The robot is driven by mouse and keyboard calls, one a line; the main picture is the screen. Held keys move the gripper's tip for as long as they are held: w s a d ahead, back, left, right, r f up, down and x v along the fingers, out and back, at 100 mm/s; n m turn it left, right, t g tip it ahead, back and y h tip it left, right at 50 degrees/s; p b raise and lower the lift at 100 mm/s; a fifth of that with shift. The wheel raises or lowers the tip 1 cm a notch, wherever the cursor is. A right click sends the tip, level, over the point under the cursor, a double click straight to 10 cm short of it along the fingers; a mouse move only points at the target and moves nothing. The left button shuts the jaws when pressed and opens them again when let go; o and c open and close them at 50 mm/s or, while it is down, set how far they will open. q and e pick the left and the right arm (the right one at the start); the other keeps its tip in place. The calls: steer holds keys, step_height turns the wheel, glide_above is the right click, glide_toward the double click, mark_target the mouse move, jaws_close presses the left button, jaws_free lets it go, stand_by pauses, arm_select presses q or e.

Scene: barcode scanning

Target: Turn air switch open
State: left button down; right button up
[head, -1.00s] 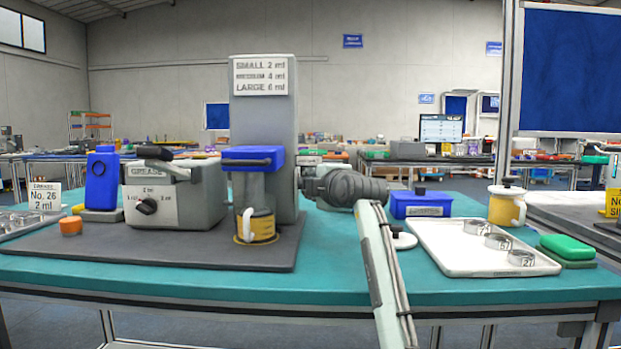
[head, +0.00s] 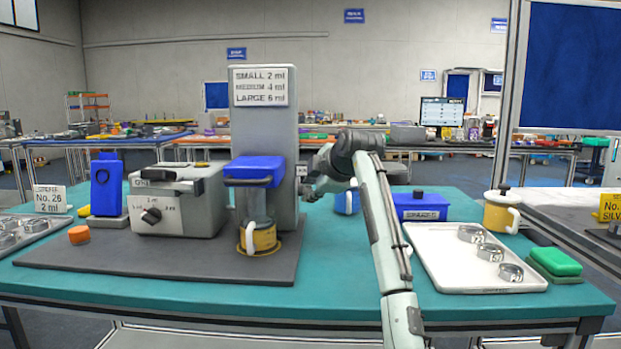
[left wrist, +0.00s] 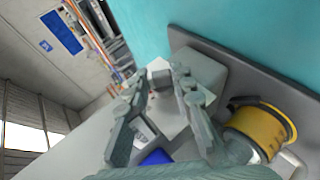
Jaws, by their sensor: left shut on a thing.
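A tall grey column (head: 267,150) with a dose sign stands on the dark mat. The air switch seems to be the small grey block (left wrist: 161,80) between my fingers in the left wrist view. I cannot read its position. My left gripper (head: 308,187) is at the right side of the column, partly blurred into the scene. In the left wrist view its fingers (left wrist: 158,92) close around the block from both sides. My right gripper is in neither view.
A yellow mug (head: 262,238) stands under the blue dispenser head (head: 254,170). A grey grease box (head: 177,200) is to its left. A blue mug (head: 347,201), blue box (head: 420,206) and white tray (head: 465,270) with rings lie to the right. Bare teal table shows in front.

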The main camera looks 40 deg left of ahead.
arm_select(q)
steer(key=shift+r+g, duration=0.25)
steer(key=shift+g, duration=0.15)
steer(key=shift+w+g+h, duration=0.1)
steer(key=shift+g+h, duration=0.3)
steer(key=shift+h, duration=0.1)
steer(key=shift+a+m+g+h, duration=0.1)
steer(key=shift+m+g+h, duration=0.2)
steer(key=g+h, duration=0.2)
steer(key=shift+w+a+r+m+g, duration=0.1)
steer(key=shift+w+a+m+g, duration=0.05)
steer(key=shift+m+g, duration=0.2)
steer(key=shift+w+m+g+h, duration=0.1)
steer(key=shift+m+g+h, duration=0.15)
steer(key=shift+g+h, duration=0.55)
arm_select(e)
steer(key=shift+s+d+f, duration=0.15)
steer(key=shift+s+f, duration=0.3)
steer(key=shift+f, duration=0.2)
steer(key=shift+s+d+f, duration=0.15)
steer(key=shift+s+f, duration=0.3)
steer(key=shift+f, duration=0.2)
arm_select(q)
steer(key=shift+g, duration=0.45)
steer(key=c, duration=1.3)
jaws_free()
